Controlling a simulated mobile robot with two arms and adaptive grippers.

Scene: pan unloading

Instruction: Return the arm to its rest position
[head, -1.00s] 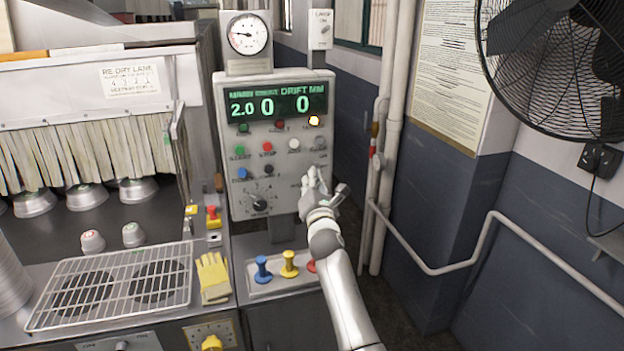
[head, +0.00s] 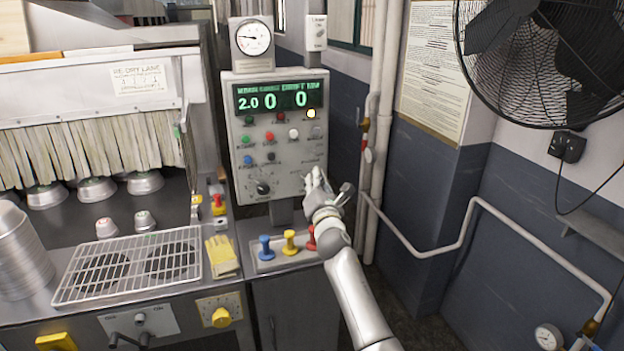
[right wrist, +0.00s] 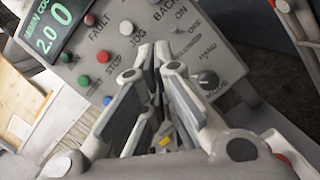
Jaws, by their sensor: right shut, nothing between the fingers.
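My right gripper (head: 316,182) is shut and empty in the head view. It is raised just in front of the lower right corner of the grey control panel (head: 236,165). In the right wrist view the closed fingers (right wrist: 155,95) point toward the panel's buttons, with its FAULT, STOP and JOG labels readable. I cannot tell from the pictures whether the fingertips touch the panel. My right arm (head: 355,290) reaches up from the bottom of the head view. My left gripper is not in view.
Blue (head: 265,247), yellow (head: 290,242) and red (head: 311,238) levers stand below my right gripper. A wire rack (head: 130,265), yellow gloves (head: 221,255) and stacked pans (head: 20,255) are at left. White pipes (head: 375,130) and a fan (head: 545,60) stand at right.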

